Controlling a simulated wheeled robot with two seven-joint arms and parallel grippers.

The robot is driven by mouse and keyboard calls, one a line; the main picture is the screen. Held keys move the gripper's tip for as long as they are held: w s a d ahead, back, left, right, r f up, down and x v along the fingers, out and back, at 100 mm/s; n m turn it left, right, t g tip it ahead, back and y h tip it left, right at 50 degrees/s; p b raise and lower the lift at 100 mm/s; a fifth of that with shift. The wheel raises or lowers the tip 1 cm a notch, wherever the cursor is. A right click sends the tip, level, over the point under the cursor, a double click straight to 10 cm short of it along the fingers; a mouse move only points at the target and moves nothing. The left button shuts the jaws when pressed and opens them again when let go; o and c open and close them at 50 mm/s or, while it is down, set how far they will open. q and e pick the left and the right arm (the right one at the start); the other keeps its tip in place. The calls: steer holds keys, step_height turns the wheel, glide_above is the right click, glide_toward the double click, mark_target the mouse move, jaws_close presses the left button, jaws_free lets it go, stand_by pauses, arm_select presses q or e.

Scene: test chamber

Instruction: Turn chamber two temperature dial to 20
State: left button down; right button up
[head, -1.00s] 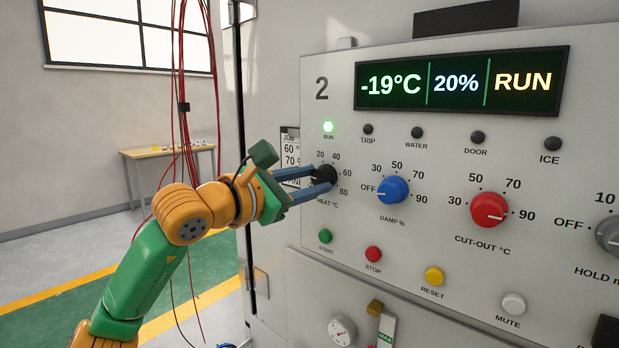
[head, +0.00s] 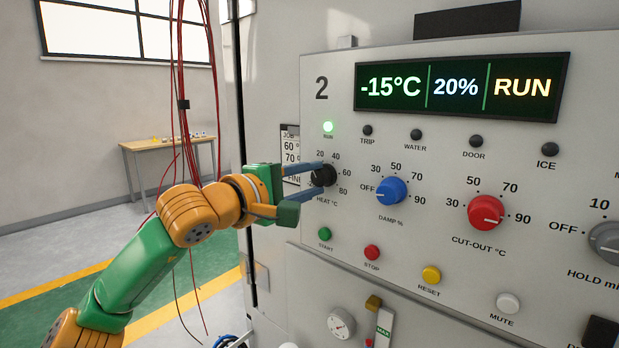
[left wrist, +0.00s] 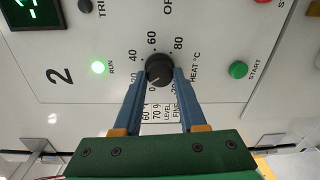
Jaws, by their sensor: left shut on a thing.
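The chamber two panel (head: 435,135) carries a large "2" and a display (head: 460,87) reading -15°C, 20% and RUN. The black HEAT °C dial (head: 323,175) is at the panel's left, with scale numbers around it. My left gripper (head: 320,179) is shut on this dial, one blue finger on each side. In the left wrist view the dial (left wrist: 159,68) sits between the fingertips. A pale pointer mark on it seems to face the lower left there, near 0 and 20, but is too small to read surely. My right gripper is out of view.
The blue DAMP dial (head: 392,191) and red CUT-OUT dial (head: 486,212) are to the right of HEAT. The green START button (head: 324,234) and red STOP button (head: 372,252) lie below. Red cables (head: 186,90) hang behind my left arm.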

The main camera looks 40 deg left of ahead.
mark_target(316, 182)
arm_select(q)
steer(key=shift+r+m, duration=0.1)
steer(key=shift+m, duration=0.6)
steer(key=shift+c, duration=2.3)
jaws_free()
steer(key=shift+w, duration=0.1)
steer(key=s+b, duration=0.2)
steer(key=s, duration=0.1)
steer(key=shift+s+a+f, duration=0.2)
steer(key=shift+f, duration=0.15)
steer(key=s, duration=0.2)
steer(key=s+r+b, duration=0.1)
steer(key=shift+s, duration=0.4)
steer(key=shift+w, duration=0.1)
steer(key=shift+a+f, duration=0.1)
